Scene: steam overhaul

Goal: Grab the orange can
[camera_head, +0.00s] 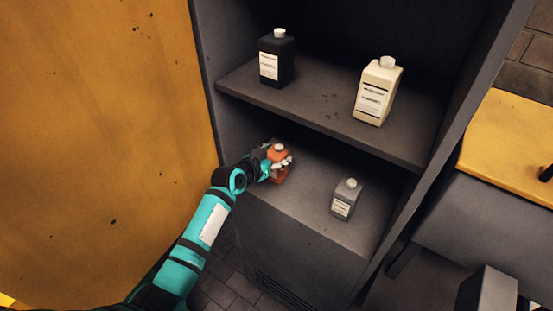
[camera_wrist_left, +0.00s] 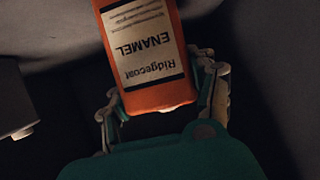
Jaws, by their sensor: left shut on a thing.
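The orange can (camera_head: 279,149) is on the lower shelf of the cabinet, at its left side. In the left wrist view, the orange can (camera_wrist_left: 150,60) shows a pale label reading "Ridgecoat ENAMEL", upside down in that picture. My left gripper (camera_head: 277,166) is shut on the can, with its fingers on both sides of it. In the left wrist view, the fingers of my left gripper (camera_wrist_left: 165,92) flank the can. Whether the can still touches the shelf is hard to tell. My right gripper is not in view.
A grey bottle (camera_head: 346,199) stands to the right on the same shelf (camera_head: 310,200). A black bottle (camera_head: 276,59) and a cream bottle (camera_head: 377,91) stand on the shelf above (camera_head: 325,115). A yellow cabinet door (camera_head: 100,130) stands open at left. A yellow-topped bench (camera_head: 510,150) is at right.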

